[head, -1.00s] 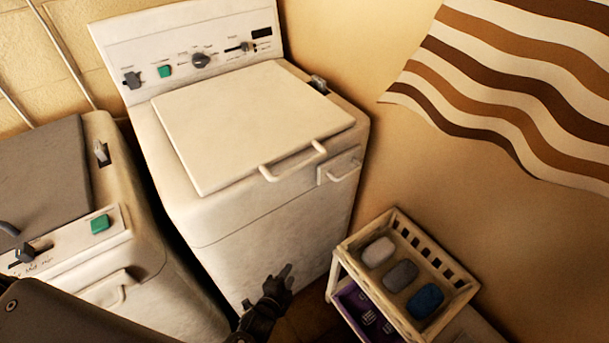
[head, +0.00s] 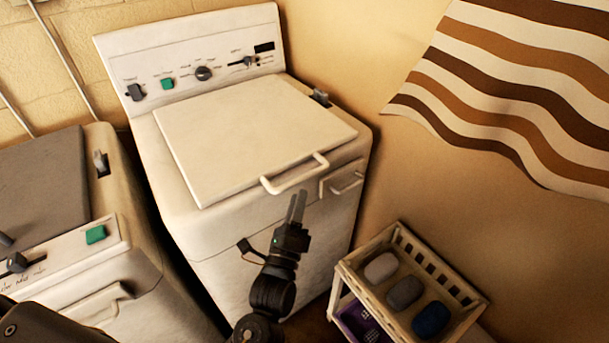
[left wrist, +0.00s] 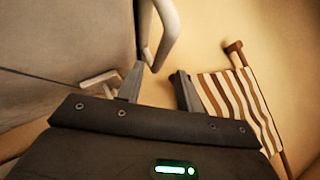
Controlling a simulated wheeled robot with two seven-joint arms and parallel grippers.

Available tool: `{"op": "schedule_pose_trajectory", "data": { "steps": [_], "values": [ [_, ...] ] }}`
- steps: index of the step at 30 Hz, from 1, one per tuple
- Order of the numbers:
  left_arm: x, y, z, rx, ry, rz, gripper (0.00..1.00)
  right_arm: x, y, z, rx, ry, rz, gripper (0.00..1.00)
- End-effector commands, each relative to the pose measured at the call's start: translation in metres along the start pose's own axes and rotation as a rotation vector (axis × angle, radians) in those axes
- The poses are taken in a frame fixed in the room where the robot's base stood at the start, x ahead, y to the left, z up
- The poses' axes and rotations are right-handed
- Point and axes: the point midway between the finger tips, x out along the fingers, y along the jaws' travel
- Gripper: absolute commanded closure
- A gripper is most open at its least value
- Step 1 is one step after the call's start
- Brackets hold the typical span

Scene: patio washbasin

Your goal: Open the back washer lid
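The back washer (head: 225,235) is a white machine against the wall. Its flat white lid (head: 250,130) lies shut on top, with a bar handle (head: 295,174) along its front edge. My left gripper (head: 297,206) is in front of the washer, just below the handle, with its fingers pointing up towards it. In the left wrist view the two fingertips of my left gripper (left wrist: 158,78) are apart with nothing between them. The pale handle (left wrist: 165,38) is just beyond them in that view, and I see no contact. My right gripper is not in view.
A second washer with a grey lid (head: 45,180) stands at the left. A white basket rack (head: 385,306) with several soaps is at the lower right. A small drawer handle (head: 346,184) sits right of the lid handle. A striped cloth (head: 510,90) hangs on the right wall.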

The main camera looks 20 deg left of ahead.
Motion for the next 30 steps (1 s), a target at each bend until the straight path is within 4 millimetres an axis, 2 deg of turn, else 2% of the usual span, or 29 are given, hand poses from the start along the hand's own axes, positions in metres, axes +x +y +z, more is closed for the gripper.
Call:
{"op": "schedule_pose_trajectory", "data": {
  "steps": [3,9,15,22,23,30],
  "values": [
    [0.025,-0.003,0.001,0.001,-0.001,-0.002,0.64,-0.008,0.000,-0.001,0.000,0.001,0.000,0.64],
    [0.052,-0.001,0.001,0.001,-0.001,0.000,0.64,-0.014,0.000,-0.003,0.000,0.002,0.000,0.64],
    [0.063,0.000,0.000,0.000,0.000,0.001,0.64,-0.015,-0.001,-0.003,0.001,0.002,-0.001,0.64],
    [0.063,0.001,0.000,0.000,0.001,0.002,0.64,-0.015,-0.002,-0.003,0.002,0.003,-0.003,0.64],
    [0.063,0.001,0.000,0.000,0.001,0.002,0.65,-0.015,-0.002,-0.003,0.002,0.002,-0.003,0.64],
    [0.063,0.001,0.000,0.000,0.001,0.001,0.97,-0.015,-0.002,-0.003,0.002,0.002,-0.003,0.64]
  ]
}}
